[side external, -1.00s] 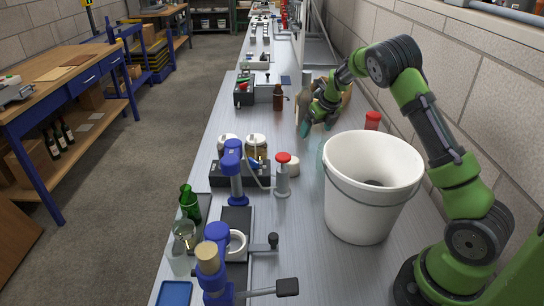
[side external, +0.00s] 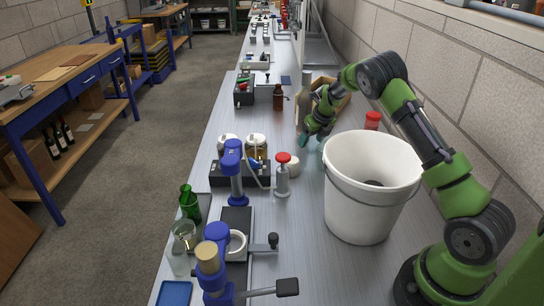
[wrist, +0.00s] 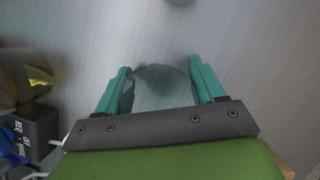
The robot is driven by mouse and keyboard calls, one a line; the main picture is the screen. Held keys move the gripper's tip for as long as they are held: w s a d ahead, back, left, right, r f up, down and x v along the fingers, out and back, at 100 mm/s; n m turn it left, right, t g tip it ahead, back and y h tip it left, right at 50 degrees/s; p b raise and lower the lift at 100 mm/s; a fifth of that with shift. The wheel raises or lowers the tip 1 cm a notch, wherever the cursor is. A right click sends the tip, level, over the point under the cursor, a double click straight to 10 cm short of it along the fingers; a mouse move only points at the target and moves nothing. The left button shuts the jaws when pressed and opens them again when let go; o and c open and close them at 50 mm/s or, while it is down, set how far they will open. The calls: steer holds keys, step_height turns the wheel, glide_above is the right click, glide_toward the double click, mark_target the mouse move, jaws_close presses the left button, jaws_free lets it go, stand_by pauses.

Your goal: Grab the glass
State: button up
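A clear glass (wrist: 163,90) shows in the wrist view between the two teal fingers of my gripper (wrist: 160,72). Its round rim spans most of the gap, and its lower part is hidden behind the gripper's dark plate. The fingers are spread with one on each side; whether they touch the glass is hard to tell. In the side view my gripper (side external: 312,134) is low over the bench behind the white bucket, and the glass is barely visible there.
The large white bucket (side external: 365,205) stands close in front of my gripper. A cardboard box (side external: 340,103) and a red-capped container (side external: 372,121) are nearby. A brown bottle (side external: 278,98) and a red-topped dispenser (side external: 283,175) stand to the left.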

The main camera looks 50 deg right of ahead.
steer(key=c, duration=0.4)
